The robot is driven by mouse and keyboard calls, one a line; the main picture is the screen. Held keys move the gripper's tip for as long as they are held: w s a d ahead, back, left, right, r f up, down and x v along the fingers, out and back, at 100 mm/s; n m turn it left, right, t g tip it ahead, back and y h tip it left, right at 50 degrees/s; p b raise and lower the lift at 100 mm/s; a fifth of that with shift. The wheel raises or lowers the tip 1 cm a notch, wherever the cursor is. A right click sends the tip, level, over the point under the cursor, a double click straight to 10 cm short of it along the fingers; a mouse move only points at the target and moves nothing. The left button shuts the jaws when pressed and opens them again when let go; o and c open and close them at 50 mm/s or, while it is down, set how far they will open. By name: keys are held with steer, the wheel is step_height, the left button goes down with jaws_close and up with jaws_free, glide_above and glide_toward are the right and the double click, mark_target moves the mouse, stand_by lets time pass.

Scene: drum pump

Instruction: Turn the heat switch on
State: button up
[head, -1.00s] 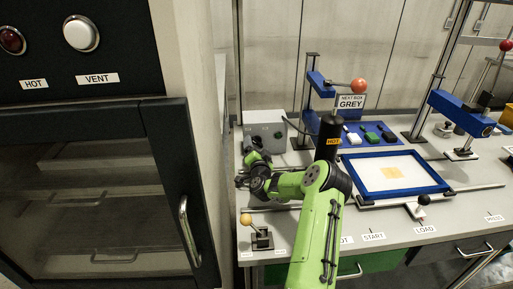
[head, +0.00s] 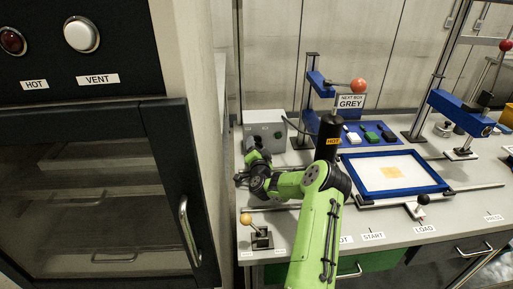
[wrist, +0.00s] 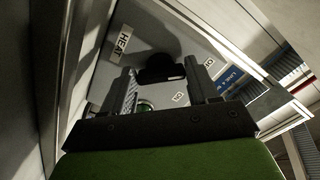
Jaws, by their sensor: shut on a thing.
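The heat switch is a black knob (wrist: 160,70) on a grey panel marked HEAT (wrist: 122,45) in the wrist view. My gripper (wrist: 160,78) is shut on this knob, one finger on each side. Small white labels sit on the panel to the right of the knob and below it. The knob's exact setting is hard to tell.
A dark oven (head: 95,180) with a door handle stands left of the bench. A wall rises left of the box.

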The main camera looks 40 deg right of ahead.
steer(key=m+p, duration=0.1)
steer(key=m, duration=0.2)
steer(key=shift+r+m+p, duration=0.15)
steer(key=shift+m+p, duration=0.2)
steer(key=shift+m, duration=0.05)
steer(key=m+p, duration=0.2)
steer(key=m, duration=0.2)
steer(key=shift+r+m, duration=0.1)
steer(key=shift+m, duration=0.2)
steer(key=m+p, duration=0.1)
steer(key=m, duration=0.3)
steer(key=shift+r+p, duration=0.1)
steer(key=shift+p, duration=0.3)
steer(key=shift+m+p, duration=0.9)
steer(key=shift+m, duration=1.5)
steer(key=o, duration=1.1)
steer(key=shift+c, duration=0.2)
